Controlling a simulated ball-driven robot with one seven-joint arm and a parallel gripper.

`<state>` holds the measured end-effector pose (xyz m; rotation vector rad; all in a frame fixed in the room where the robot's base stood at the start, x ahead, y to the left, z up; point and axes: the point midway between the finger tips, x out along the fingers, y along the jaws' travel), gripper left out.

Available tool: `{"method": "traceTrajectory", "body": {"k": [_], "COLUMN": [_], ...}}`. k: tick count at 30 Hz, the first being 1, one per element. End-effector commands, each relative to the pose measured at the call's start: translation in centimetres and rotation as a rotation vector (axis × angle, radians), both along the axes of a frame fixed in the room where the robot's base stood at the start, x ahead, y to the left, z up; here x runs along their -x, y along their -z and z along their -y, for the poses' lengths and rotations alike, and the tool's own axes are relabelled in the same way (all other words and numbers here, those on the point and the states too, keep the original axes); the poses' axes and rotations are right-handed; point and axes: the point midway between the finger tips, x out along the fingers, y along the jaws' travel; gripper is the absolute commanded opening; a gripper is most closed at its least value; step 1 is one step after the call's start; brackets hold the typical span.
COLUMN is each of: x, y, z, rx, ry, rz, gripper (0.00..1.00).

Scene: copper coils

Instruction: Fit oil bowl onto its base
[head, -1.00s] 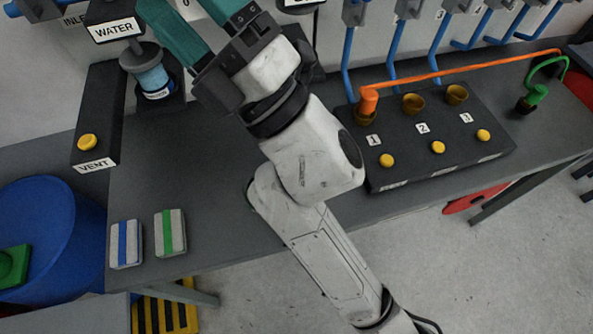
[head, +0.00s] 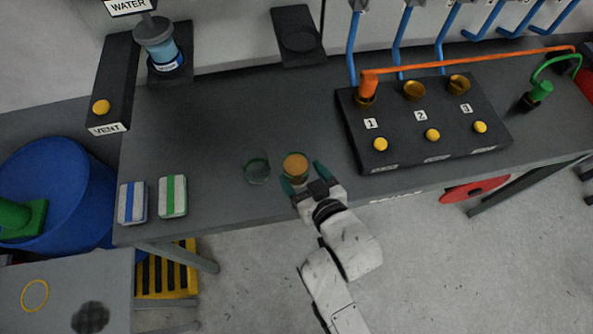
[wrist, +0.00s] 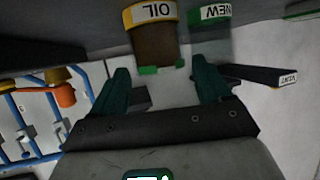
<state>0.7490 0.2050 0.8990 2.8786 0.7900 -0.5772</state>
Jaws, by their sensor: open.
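The oil bowl (head: 295,164), with brownish-yellow contents, stands on the bench near its front edge. The wrist view, which is upside down, shows it with a yellow band labelled OIL (wrist: 152,45). My gripper (head: 306,180) is open at the bowl's front side, its dark green fingers angled towards it. In the wrist view the bowl shows just beyond the open fingertips (wrist: 163,76), slightly left of centre; I cannot tell whether they touch. A flat black base (head: 299,40) with nothing on it sits at the back of the bench.
A green-banded bowl labelled NEW (wrist: 208,14) stands close left of the oil bowl in the head view (head: 257,168). The water bowl (head: 162,50) is at back left. A black panel (head: 430,125) with cups and yellow buttons stands right. The middle bench is clear.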

Motion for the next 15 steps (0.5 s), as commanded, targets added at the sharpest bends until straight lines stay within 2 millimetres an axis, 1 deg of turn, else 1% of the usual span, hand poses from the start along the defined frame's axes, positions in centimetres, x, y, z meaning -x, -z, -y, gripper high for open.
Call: {"method": "traceTrajectory", "body": {"k": [1,8,15], "x": [-0.5,-1.6,-4.1], "y": [0.1,0.6,1.9], "z": [-0.2,-0.9,-2.2], "rx": [0.001,0.001,0.002], "ry": [0.001,0.0,-0.001], "rz": [0.002,0.002,0.002], "gripper": [0.77,0.77,0.77]}}
